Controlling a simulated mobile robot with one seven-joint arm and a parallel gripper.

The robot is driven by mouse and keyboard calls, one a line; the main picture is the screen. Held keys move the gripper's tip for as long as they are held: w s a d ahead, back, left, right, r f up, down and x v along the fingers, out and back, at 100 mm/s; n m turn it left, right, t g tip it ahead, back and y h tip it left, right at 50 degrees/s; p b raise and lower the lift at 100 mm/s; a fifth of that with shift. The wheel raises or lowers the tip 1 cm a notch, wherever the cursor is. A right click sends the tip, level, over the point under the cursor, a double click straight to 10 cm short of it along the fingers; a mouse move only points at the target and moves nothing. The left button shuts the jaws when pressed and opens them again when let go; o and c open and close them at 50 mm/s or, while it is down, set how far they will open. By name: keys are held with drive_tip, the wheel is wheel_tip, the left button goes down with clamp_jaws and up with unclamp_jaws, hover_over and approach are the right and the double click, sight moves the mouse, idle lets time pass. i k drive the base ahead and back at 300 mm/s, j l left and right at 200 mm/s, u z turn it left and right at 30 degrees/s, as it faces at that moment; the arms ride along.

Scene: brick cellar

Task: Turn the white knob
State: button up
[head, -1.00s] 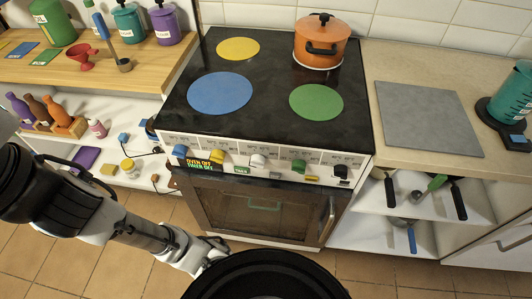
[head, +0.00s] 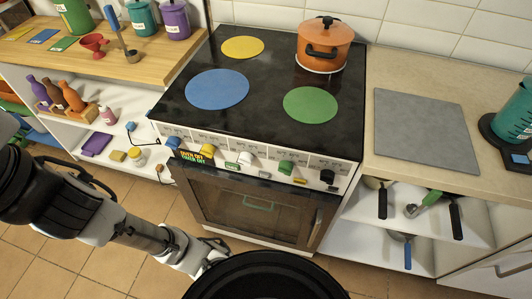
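The white knob (head: 245,159) is the middle one in the row on the front panel of the stove (head: 160,105). A blue knob (head: 173,143) and a yellow knob (head: 207,151) are to its left. A green knob (head: 286,167) and a black knob (head: 327,176) are to its right. My gripper (head: 213,252) is at the end of my arm, low in front of the oven door and well below the white knob, apart from it. It looks empty, but its fingers are too small and partly hidden to tell whether they are open.
The oven door (head: 250,208) is shut, with a handle (head: 318,225) on its right side. An orange pot (head: 324,46) stands on the back right of the hob. Shelves with utensils (head: 425,205) are at the right, and bottles (head: 58,92) at the left. Tiled floor is free in front.

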sight(245, 158)
drive_tip(key=k+j, duration=0.1)
drive_tip(key=j, duration=0.25)
drive_tip(key=k+j, duration=0.15)
drive_tip(key=j, duration=0.2)
drive_tip(key=k+j, duration=0.1)
drive_tip(key=j, duration=0.25)
drive_tip(key=k+j, duration=0.1)
drive_tip(key=j, duration=0.25)
